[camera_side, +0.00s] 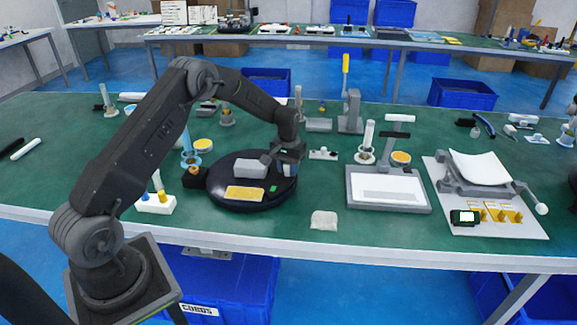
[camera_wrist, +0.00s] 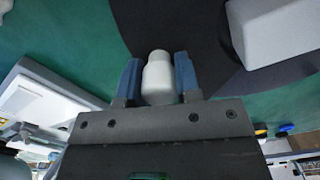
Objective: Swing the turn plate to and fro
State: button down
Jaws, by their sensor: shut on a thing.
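The turn plate (camera_side: 222,178) is a black round disc on the green table in the side view. Its dark surface also fills the upper middle of the wrist view (camera_wrist: 185,25). My gripper (camera_side: 287,160) is at the plate's right edge, pointing down. In the wrist view its two blue fingers (camera_wrist: 158,80) are on either side of a white bottle-like peg (camera_wrist: 158,76), shut on it. The peg's lower end and how it meets the plate are hidden. A grey block (camera_side: 250,169), a yellow pad (camera_side: 245,193) and a small green piece lie on the plate.
A white holder with small upright pieces (camera_side: 155,203) stands left of the plate. A small pale pouch (camera_side: 324,220) lies at front right. A grey stand with a white panel (camera_side: 388,188) is further right. Several tubes and stands are behind the plate.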

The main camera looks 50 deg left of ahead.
aim_at(278, 186)
jog(key=shift+s+d+m, duration=0.5)
jog(key=shift+s+m, duration=0.15)
jog(key=shift+m, duration=0.15)
jog(key=s+m, duration=0.1)
jog(key=s+d+m, duration=0.1)
jog(key=s+m, duration=0.2)
jog(key=shift+s+d+m, duration=0.25)
jog(key=shift+d+m, duration=0.05)
jog(key=shift+d, duration=0.1)
jog(key=s+m, duration=0.5)
jog(key=shift+s+a, duration=0.15)
jog(key=shift+s, duration=0.1)
jog(key=shift+s+a+m, duration=0.2)
jog(key=shift+s+m, duration=0.35)
jog(key=shift+m, duration=0.05)
jog(key=shift+s+a+m, duration=0.2)
jog(key=shift+s+m, duration=0.3)
jog(key=shift+m, duration=0.1)
jog(key=shift+s+a+m, duration=0.5)
jog(key=shift+s+m, duration=0.25)
jog(key=shift+m, duration=0.15)
jog(key=c, duration=0.8)
grip_release()
